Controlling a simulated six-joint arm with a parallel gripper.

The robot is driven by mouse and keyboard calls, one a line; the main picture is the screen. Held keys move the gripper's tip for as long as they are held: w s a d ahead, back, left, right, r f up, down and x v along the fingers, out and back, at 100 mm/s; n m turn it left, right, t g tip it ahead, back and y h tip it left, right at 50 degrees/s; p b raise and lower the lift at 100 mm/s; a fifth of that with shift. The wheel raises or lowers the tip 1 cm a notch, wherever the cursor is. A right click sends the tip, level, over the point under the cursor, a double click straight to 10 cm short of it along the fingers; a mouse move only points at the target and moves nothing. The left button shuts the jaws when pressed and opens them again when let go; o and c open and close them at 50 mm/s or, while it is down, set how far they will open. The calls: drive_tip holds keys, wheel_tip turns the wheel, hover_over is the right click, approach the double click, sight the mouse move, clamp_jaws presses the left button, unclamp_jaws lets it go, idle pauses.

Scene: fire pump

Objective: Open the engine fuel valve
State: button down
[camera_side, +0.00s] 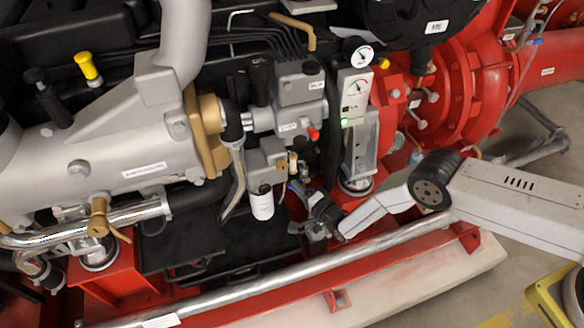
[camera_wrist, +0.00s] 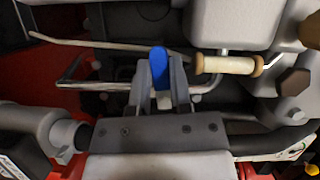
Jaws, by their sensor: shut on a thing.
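A blue lever handle (camera_wrist: 158,62), which looks like the valve's handle, sits between my gripper's two grey fingers in the wrist view. My gripper (camera_wrist: 161,82) is shut on it, with the rounded blue end showing above the fingertips. The valve body below the handle is hidden by the fingers and the gripper's front plate. In the side view my gripper (camera_side: 302,192) reaches in from the right, low beside the engine block. The handle is too small and covered there to make out clearly.
A cream-coloured cylinder (camera_wrist: 228,65) lies close right of the fingers in the wrist view. A thin metal pipe (camera_wrist: 105,87) runs on the left. In the side view a white filter (camera_side: 261,204) hangs left of my gripper, and a long silver pipe (camera_side: 270,282) runs below.

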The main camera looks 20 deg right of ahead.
drive_tip(key=shift+d+f+n+g+h, duration=0.5)
drive_tip(key=shift+n+h, duration=0.6)
drive_tip(key=shift+n, duration=0.95)
drive_tip(key=shift+d+f+n+g+h, duration=0.5)
drive_tip(key=shift+n+h, duration=0.6)
drive_tip(key=shift+n, duration=0.9)
drive_tip(key=shift+d+f+n+g+h, duration=0.55)
drive_tip(key=shift+n+h, duration=0.55)
drive_tip(key=shift+n, duration=0.95)
drive_tip(key=shift+d+r, duration=0.1)
drive_tip(key=c, duration=0.5)
unclamp_jaws()
drive_tip(key=shift+t, duration=0.25)
drive_tip(key=shift+c, duration=0.2)
drive_tip(key=shift+s, duration=0.1)
drive_tip(key=v, duration=0.7)
drive_tip(key=shift+s+r, duration=0.2)
drive_tip(key=shift+s, duration=0.1)
